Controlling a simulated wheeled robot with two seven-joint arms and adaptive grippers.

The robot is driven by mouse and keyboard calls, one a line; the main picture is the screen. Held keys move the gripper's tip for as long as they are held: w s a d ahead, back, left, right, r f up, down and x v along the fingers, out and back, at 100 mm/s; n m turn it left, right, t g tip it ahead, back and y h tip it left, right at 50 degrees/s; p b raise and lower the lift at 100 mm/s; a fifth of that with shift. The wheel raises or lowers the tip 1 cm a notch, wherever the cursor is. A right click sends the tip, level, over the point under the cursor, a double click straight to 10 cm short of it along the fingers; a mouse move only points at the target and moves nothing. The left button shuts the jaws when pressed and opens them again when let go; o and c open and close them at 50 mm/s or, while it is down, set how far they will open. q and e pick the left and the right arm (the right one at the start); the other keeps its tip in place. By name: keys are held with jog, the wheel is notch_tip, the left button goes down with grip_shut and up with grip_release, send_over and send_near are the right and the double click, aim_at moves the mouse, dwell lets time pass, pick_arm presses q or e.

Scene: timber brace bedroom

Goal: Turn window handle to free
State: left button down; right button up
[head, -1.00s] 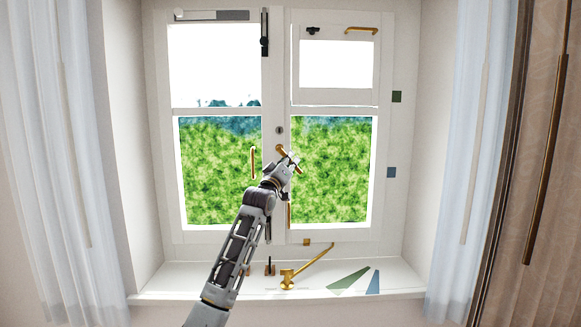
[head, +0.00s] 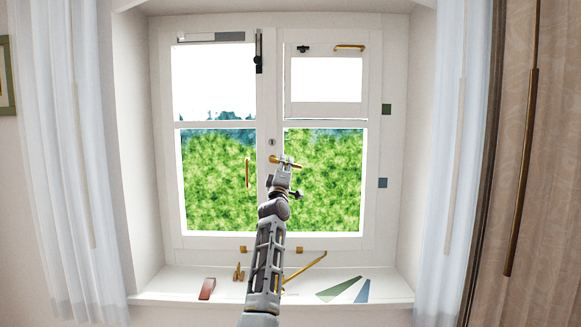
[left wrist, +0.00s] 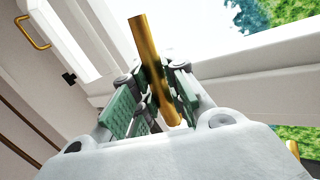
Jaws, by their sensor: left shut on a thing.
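The brass window handle (head: 274,159) sits on the middle post between the two sashes, below a small dark round lock. Its lever points right and slightly down, close to horizontal. My left gripper (head: 286,168) is at this lever, its arm reaching up from below. In the left wrist view the brass lever (left wrist: 142,38) lies between the green-padded fingers of my left gripper (left wrist: 158,88), shut on it, with the lever's end sticking out beyond them. Part of the lever is hidden by the fingers. My right gripper is not in view.
On the sill (head: 185,283) are a reddish-brown wedge (head: 207,289), a small brass piece (head: 239,272), a brass stay arm (head: 308,271) partly behind my arm, and green and blue flat strips (head: 342,288). A vertical brass pull (head: 247,173) is left of the handle. Curtains hang at both sides.

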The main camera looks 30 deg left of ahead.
pick_arm(q)
jog(key=n+y, duration=0.1)
jog(key=r+n+g+y+p, duration=0.1)
jog(key=n, duration=0.1)
jog(key=shift+d, duration=0.1)
jog(key=shift+w+n+y, duration=0.1)
jog(key=shift+n+y, duration=0.5)
jog(key=shift+n, duration=0.2)
jog(key=shift+r+n+g+y+p, duration=0.1)
jog(key=shift+n+g+y+p, duration=0.2)
jog(key=shift+g+y+p, duration=0.1)
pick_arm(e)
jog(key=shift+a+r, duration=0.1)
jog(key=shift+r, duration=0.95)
pick_arm(q)
jog(key=c, duration=1.4)
grip_release()
jog(key=shift+v, duration=6)
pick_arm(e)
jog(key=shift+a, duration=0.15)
